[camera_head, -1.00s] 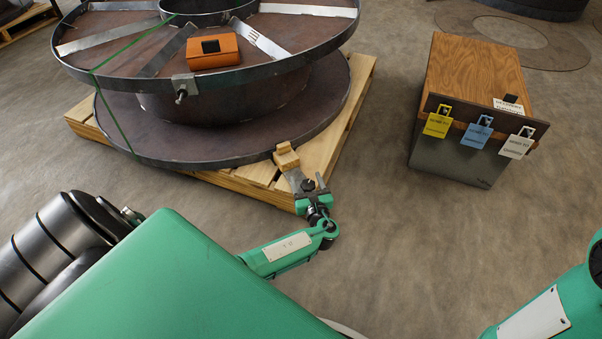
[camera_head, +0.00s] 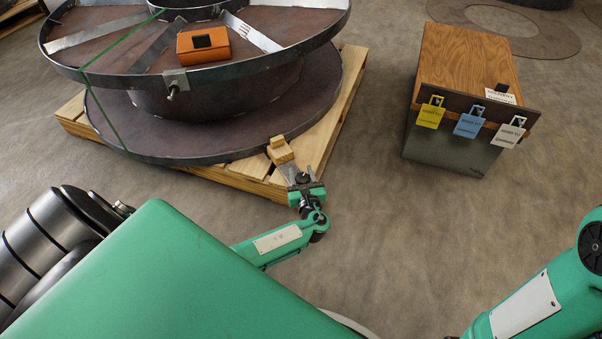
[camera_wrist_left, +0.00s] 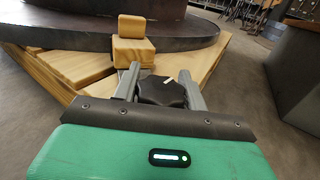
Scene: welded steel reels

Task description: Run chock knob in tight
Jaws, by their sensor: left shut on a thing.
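The wooden chock (camera_head: 281,152) stands on the pallet corner against the lower flange of the steel reel (camera_head: 215,115). It also shows in the left wrist view (camera_wrist_left: 133,48), as a small block on a larger one. My left gripper (camera_head: 302,178) is just in front of the chock. In the left wrist view its two fingers are shut on a black lobed knob (camera_wrist_left: 162,91) with a white mark on top. The fingers hide the knob's sides, and its seating is hidden. My right arm shows at the lower right; its gripper is out of view.
The reel lies flat on a wooden pallet (camera_head: 345,100). An orange case (camera_head: 203,45) lies on its upper flange, whose rim carries a small clamp (camera_head: 175,82). A wood-topped cabinet (camera_head: 460,65) with yellow, blue and white tags stands right. Open floor lies between.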

